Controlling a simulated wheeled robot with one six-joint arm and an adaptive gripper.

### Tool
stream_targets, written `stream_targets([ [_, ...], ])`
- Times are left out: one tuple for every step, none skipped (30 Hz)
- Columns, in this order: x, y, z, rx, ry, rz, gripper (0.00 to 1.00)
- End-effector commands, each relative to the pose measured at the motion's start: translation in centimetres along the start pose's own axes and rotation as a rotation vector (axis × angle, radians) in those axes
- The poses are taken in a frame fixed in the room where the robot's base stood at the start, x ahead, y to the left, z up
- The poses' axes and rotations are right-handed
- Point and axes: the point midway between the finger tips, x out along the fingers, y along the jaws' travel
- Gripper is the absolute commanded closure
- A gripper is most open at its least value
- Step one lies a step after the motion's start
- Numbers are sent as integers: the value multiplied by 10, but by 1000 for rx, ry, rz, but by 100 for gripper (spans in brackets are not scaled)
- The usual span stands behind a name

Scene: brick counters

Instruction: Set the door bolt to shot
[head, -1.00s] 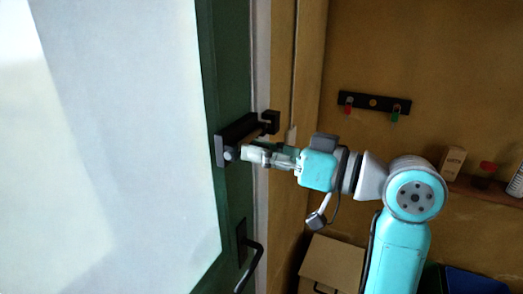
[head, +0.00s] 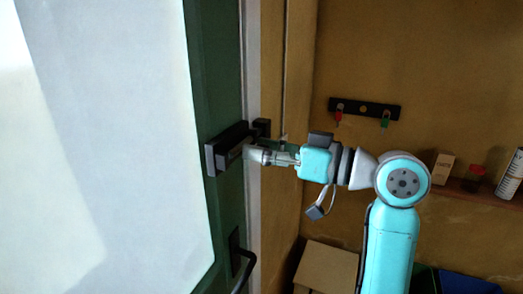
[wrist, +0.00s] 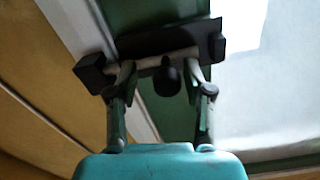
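The door bolt (head: 231,136) is a dark housing on the green door. In the wrist view its housing (wrist: 180,36) carries a pale rod (wrist: 147,63) with a round black knob (wrist: 167,79). The rod runs left up to the black keeper block (wrist: 92,73) on the frame side; how far it sits inside is hidden. My gripper (head: 250,154) is at the bolt in the head view, covering the knob. In the wrist view my gripper (wrist: 162,80) is open, one finger on each side of the knob, with gaps showing between.
The green door (head: 214,75) has a large pale panel (head: 120,130) and a dark handle (head: 242,265) below the bolt. A key rack (head: 364,108) hangs on the ochre wall. A shelf (head: 456,188) with small items is at right, and a cardboard box (head: 327,267) stands below.

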Motion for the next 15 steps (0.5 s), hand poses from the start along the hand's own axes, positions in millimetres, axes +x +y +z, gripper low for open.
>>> stream_targets([
  [0,0,0,-1,0,-1,47],
  [0,-1,0,-1,0,-1,47],
  [0,-1,0,-1,0,-2,47],
  [0,-1,0,-1,-1,-2,47],
  [0,-1,0,-1,-1,-2,47],
  [0,-1,0,-1,-1,-2,47],
  [0,-1,0,-1,-1,-2,47],
  [-1,-1,0,-1,-1,-2,47],
  [-2,-1,0,-1,-1,-2,47],
  [-4,-1,0,-1,-1,-2,47],
  [-7,-1,0,-2,0,-1,47],
  [-11,-1,0,-2,0,-1,47],
  [-15,-1,0,-2,1,-1,47],
  [-20,0,0,-2,1,0,47],
  [-26,0,0,-2,1,1,47],
])
